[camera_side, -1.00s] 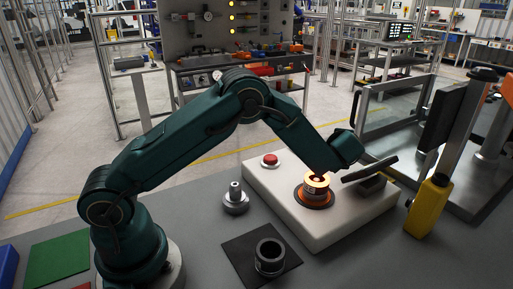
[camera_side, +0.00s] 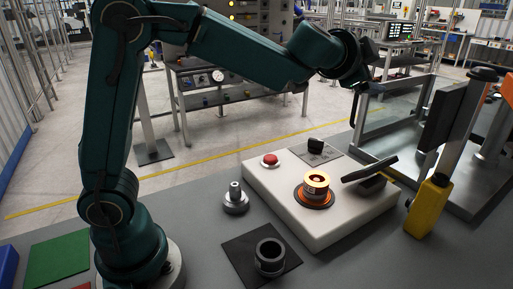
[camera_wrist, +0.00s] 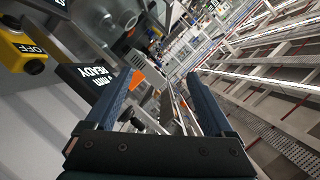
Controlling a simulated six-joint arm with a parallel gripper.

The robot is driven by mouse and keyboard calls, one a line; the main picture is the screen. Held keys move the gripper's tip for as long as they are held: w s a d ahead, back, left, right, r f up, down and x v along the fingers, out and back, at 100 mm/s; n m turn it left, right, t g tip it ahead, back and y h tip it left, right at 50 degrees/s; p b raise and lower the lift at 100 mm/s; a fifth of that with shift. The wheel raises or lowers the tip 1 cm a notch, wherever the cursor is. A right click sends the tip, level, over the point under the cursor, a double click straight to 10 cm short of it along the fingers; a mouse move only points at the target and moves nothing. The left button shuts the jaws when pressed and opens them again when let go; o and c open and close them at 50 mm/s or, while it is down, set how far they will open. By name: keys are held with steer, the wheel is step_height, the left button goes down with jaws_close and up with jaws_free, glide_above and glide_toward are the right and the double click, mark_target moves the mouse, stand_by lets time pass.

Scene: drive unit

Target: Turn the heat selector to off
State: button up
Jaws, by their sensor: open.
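A black knob (camera_side: 316,146) stands on a grey plate on the white drive unit (camera_side: 262,187); it looks like the heat selector, but its markings are too small to read in the side view. A glowing ring (camera_side: 317,180) sits in an orange-rimmed seat on the same unit. My gripper (camera_side: 358,82) is raised above and behind the unit, apart from the knob. In the wrist view my gripper (camera_wrist: 160,80) is open, with nothing between its two fingers. The black knob cannot be made out there.
A red button (camera_side: 270,160) and a dark lever (camera_side: 370,169) are on the unit. A yellow box (camera_side: 428,207) stands at right; a yellow box marked OFF (camera_wrist: 25,45) shows in the wrist view. A dark display (camera_wrist: 92,78) reads READY. A black collar (camera_side: 270,257) lies in front.

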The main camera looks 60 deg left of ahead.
steer(key=s+d+r+t+h, duration=0.1)
steer(key=s+d+r+h, duration=0.2)
steer(key=s+r, duration=0.15)
steer(key=s+d+f+g+h, duration=0.3)
steer(key=s+f, duration=0.2)
steer(key=s, duration=0.5)
steer(key=s+a+f+n+g+y, duration=0.4)
steer(key=s+a+f+g, duration=0.2)
steer(key=s+a+f, duration=0.45)
steer(key=w+a+m+y, duration=0.5)
steer(key=a+m+y, duration=0.1)
steer(key=a, duration=0.2)
steer(key=m+t, duration=0.4)
steer(key=m, duration=1.1)
glide_above(316, 140)
steer(key=s, duration=0.8)
step_height(316, 140, down, 4)
steer(key=w+f+m, duration=0.1)
steer(key=f, duration=0.1)
steer(key=w+d+f+m, duration=0.1)
steer(key=f+m, duration=0.1)
steer(key=w+d+f+m+t, duration=0.1)
steer(key=w+f, duration=0.1)
steer(key=f, duration=0.1)
steer(key=shift+w+m, duration=0.1)
steer(key=shift+m, duration=0.2)
steer(key=shift+w+f+h, duration=0.25)
steer(key=shift+w+h, duration=0.05)
steer(key=shift+w, duration=0.05)
steer(key=shift+x, duration=2.25)
